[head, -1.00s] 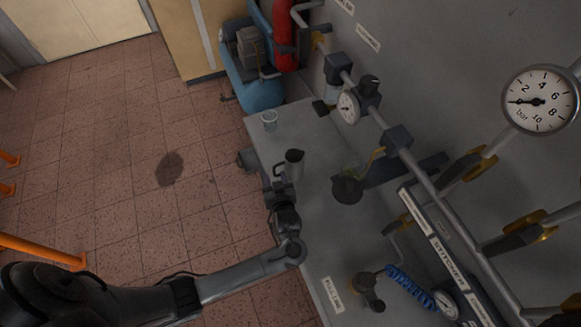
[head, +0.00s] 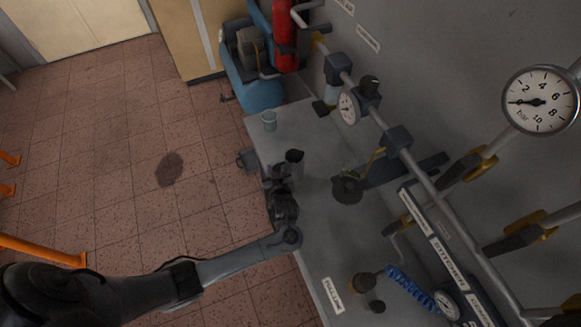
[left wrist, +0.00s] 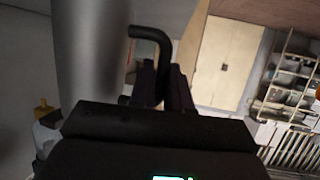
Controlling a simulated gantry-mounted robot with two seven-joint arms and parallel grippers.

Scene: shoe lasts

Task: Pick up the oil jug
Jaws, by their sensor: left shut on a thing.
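The oil jug (head: 295,158) is a grey metal jug with a dark opening, near the left edge of the grey bench in the head view. My left gripper (head: 278,174) is at its left side and hides the handle there. In the left wrist view the jug's tall grey body (left wrist: 88,55) stands close by on the left, and its black bent handle (left wrist: 150,34) runs down between the fingers of my left gripper (left wrist: 162,84). The gripper is shut on the handle. Whether the jug's base touches the bench is hidden.
Pipes, valves and a gauge (head: 348,107) line the wall to the right. A blue coiled hose (head: 408,289) lies nearer. Open tiled floor (head: 120,150) is on the left.

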